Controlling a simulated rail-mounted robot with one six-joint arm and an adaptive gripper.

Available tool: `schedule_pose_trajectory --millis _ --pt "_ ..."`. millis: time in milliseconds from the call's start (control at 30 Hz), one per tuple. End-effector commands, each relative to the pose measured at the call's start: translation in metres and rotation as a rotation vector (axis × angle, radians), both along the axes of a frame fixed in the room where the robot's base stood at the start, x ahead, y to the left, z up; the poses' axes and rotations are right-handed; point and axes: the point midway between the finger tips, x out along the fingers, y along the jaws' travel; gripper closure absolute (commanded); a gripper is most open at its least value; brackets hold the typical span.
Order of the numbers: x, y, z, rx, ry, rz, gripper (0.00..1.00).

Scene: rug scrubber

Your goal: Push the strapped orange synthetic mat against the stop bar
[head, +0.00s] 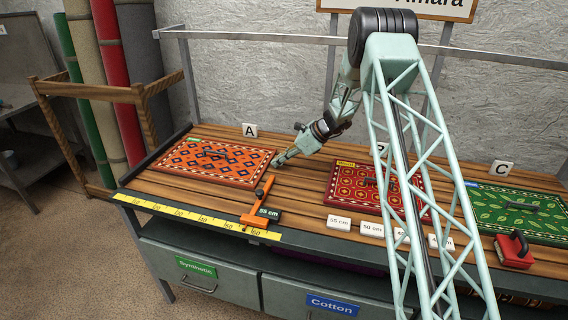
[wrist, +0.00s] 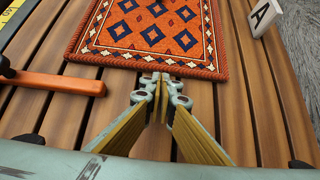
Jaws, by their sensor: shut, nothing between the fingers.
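The orange mat (head: 226,162) with dark blue diamonds lies flat on the slatted table under sign A, with a green label and a dark strap handle on top. It also shows in the wrist view (wrist: 148,30). A dark bar (head: 152,158) along the table's left end looks like the stop bar; a strip of bare wood shows between it and the mat. My gripper (head: 277,163) is shut and empty, low at the mat's right edge. In the wrist view the fingertips (wrist: 160,78) are at that edge; I cannot tell whether they touch it.
A red mat (head: 345,182), a green mat (head: 515,211) and a red brush (head: 513,250) lie to the right. Sign A (head: 249,130) stands behind.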

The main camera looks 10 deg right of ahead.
Motion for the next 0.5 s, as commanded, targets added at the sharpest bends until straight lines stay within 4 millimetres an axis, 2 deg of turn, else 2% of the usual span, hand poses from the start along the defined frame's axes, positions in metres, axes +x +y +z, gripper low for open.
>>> schedule_pose_trajectory --millis 200,500 --pt "0.0051 0.0084 -0.0004 0.0 0.0 0.0 1.0" --pt "0.0056 0.0095 -0.0003 0.0 0.001 -0.001 1.0"
